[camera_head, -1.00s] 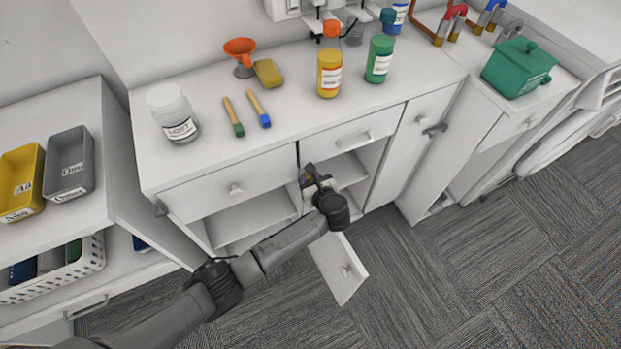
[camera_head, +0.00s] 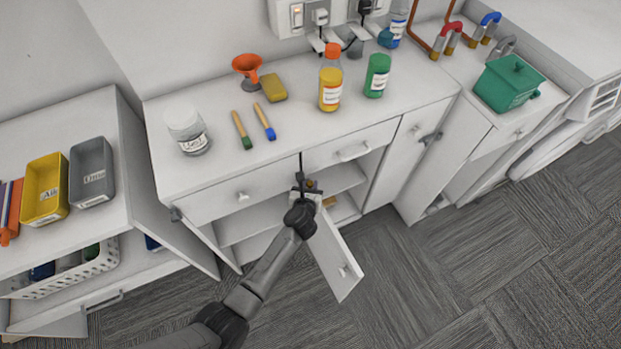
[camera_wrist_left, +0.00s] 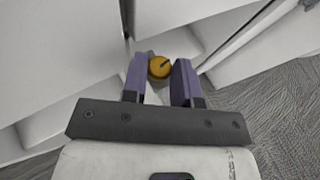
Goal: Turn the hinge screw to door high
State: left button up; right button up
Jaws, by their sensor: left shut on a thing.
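The hinge screw is a round yellow-orange knob with a dark slot (camera_wrist_left: 160,67), at the inner edge of a cabinet opening in the left wrist view. My left gripper (camera_wrist_left: 160,78) has its two purple fingers on either side of the knob and is shut on it. In the head view, my left gripper (camera_head: 305,186) is at the top of the open cabinet door (camera_head: 336,252), just below the counter's drawer fronts. There the gripper and wrist hide most of the screw. The door hangs swung outward over the floor. My right gripper is not in view.
The counter (camera_head: 215,172) above holds a jar (camera_head: 188,130), brushes, a funnel, a sponge and bottles. Another cabinet door (camera_head: 428,165) stands open to the right. A side shelf (camera_head: 95,225) with bins is at the left. The carpet floor (camera_head: 450,270) in front is clear.

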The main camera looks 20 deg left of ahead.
pick_arm(q)
jog(key=m+h+p, duration=0.1)
jog(key=p, duration=0.1)
jog(key=m+h+p, duration=0.3)
jog(key=h, duration=0.1)
jog(key=shift+a+r+m+p, duration=0.15)
jog(key=shift+a+m+p, duration=0.15)
jog(key=shift+a+p, duration=0.1)
jog(key=shift+m+h+p, duration=0.4)
jog(key=shift+m+h, duration=0.2)
jog(key=shift+h, duration=0.2)
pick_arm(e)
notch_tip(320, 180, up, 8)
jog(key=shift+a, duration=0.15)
pick_arm(q)
jog(key=shift+f+h, duration=0.2)
jog(key=shift+h, duration=0.1)
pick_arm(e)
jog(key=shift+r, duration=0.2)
pick_arm(q)
jog(key=o, duration=0.9)
jog(key=shift+c, duration=0.2)
